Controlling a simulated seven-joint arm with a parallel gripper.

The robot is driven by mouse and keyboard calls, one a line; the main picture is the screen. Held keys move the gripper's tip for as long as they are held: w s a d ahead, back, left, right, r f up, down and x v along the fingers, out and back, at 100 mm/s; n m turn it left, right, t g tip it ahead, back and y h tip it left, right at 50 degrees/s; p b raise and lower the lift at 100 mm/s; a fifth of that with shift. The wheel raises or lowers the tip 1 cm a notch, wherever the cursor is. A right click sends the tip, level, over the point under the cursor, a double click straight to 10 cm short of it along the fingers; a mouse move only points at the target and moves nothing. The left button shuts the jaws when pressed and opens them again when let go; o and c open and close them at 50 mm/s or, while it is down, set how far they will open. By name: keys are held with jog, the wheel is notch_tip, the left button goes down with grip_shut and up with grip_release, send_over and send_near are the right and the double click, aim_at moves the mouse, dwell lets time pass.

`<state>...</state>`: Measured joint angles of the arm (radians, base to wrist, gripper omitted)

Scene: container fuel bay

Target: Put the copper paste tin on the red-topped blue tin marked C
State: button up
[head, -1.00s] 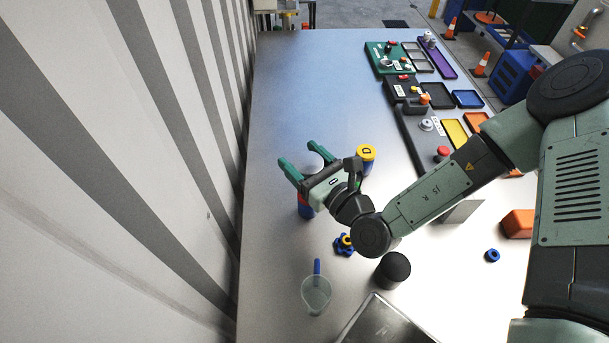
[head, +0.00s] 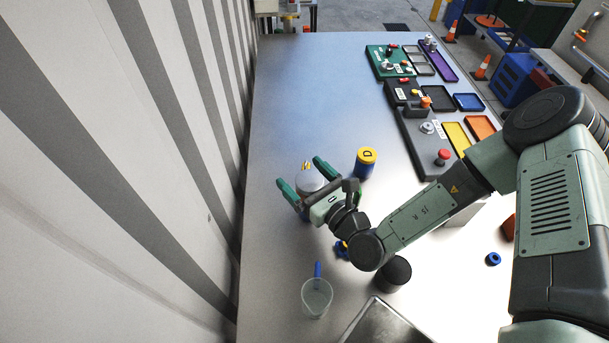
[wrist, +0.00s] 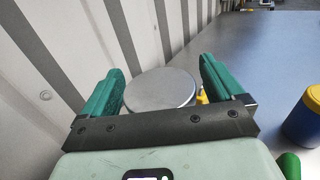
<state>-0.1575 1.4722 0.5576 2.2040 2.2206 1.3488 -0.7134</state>
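The copper paste tin (head: 309,181) shows as a round silver lid between my fingers. In the wrist view its plain lid (wrist: 160,88) lies between both fingers. The blue tin (head: 305,216) shows only in part directly below it; its red top and mark are hidden. The paste tin appears to rest on it, though the contact is hidden. My gripper (head: 299,172) is open, its green fingers on either side of the paste tin. It also shows in the wrist view (wrist: 161,65), where a narrow gap shows beside the right finger.
A yellow-topped blue tin marked D (head: 366,163) stands to the right, also at the wrist view's right edge (wrist: 304,118). A clear jug (head: 317,297), black cylinder (head: 393,273) and metal tray (head: 385,325) are nearer. The corrugated wall (head: 130,150) is left. The table's far left is clear.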

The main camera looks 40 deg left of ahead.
jog(key=shift+r, duration=0.1)
jog(key=shift+d, duration=0.3)
jog(key=s+d, duration=0.2)
jog(key=d, duration=0.9)
jog(key=shift+s, duration=0.15)
jog(key=shift+d+r, duration=0.1)
jog(key=shift+r, duration=0.05)
